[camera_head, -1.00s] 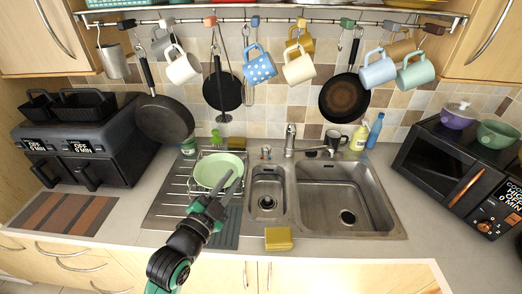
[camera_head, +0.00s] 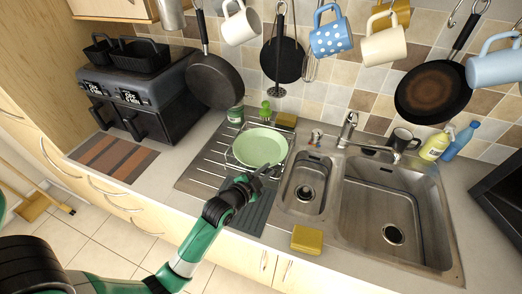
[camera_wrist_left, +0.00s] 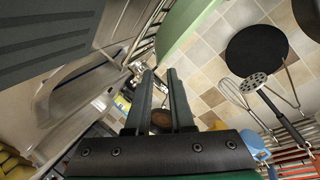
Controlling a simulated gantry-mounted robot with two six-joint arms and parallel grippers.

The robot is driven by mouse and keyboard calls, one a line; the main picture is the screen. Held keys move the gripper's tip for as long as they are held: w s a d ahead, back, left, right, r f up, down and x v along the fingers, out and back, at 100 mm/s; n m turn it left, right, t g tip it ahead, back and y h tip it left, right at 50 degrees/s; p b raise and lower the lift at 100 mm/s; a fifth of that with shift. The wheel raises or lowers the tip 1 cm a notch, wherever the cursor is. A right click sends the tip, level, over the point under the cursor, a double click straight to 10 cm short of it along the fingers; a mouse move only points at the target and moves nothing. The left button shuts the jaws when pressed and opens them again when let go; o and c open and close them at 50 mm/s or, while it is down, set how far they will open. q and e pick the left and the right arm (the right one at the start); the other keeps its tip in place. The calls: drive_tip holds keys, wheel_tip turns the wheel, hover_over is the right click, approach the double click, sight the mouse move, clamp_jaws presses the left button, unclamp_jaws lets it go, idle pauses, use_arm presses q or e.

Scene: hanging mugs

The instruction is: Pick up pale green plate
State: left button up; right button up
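The pale green plate (camera_head: 260,147) stands tilted in a wire rack on the ribbed drainboard left of the sink. Its pale green edge also shows at the top of the left wrist view (camera_wrist_left: 188,22). My left gripper (camera_head: 270,168) is at the plate's lower right edge in the head view. In the left wrist view its two fingers (camera_wrist_left: 160,72) are apart with nothing held between them, and the plate edge lies just beyond and above the tips. Whether a finger touches the plate I cannot tell. My right gripper is not in view.
The steel double sink (camera_head: 395,210) lies right of the plate. A yellow sponge (camera_head: 306,239) sits at the counter's front edge. A dark grey ribbed mat (camera_head: 247,208) lies under my left wrist. Mugs and pans hang behind; a black air fryer (camera_head: 145,95) stands at left.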

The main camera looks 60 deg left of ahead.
sight(276, 161)
use_arm(q)
drive_tip(key=shift+a+x, duration=0.2)
drive_tip(key=shift+x, duration=3.45)
drive_tip(key=shift+s, duration=0.1)
clamp_jaws()
